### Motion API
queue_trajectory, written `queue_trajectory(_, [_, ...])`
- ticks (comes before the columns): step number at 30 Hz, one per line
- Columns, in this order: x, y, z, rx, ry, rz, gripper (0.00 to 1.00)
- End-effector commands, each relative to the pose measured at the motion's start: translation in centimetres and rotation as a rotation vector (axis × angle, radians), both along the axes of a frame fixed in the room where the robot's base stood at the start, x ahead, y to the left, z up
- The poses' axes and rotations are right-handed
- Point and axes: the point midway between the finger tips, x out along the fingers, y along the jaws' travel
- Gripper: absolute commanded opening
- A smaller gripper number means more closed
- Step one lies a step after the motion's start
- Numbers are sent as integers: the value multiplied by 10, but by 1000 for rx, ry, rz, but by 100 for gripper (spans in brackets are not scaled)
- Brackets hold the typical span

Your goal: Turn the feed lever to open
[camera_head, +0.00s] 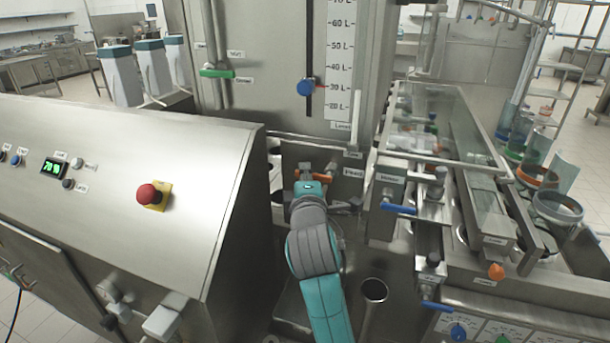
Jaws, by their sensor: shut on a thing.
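The feed lever, with an orange handle (318,178), sits low on the front of the steel tank, left of a small label that seems to read "Feed" (353,172). My teal and grey arm reaches up to it from the bottom of the picture. My gripper (308,187) is at the lever and shut on it. The fingers cover part of the handle, and the exact grasp is too small to see. The visible part of the handle points to the right, roughly level.
A steel control cabinet with a red emergency button (148,194) stands close on the left. A blue lever (398,208) and the glass-covered conveyor (455,150) stand close on the right. A steel cylinder (374,290) is beside my arm. Room around the lever is narrow.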

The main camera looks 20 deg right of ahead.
Motion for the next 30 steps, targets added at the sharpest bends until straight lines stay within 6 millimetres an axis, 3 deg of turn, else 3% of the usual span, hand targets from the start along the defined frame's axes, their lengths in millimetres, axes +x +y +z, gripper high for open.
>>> queue_trajectory(11, [-1, -1, 10, 164, -119, 1, 0])
queue_trajectory(30, [-10, -13, 37, 648, -473, 1, 0])
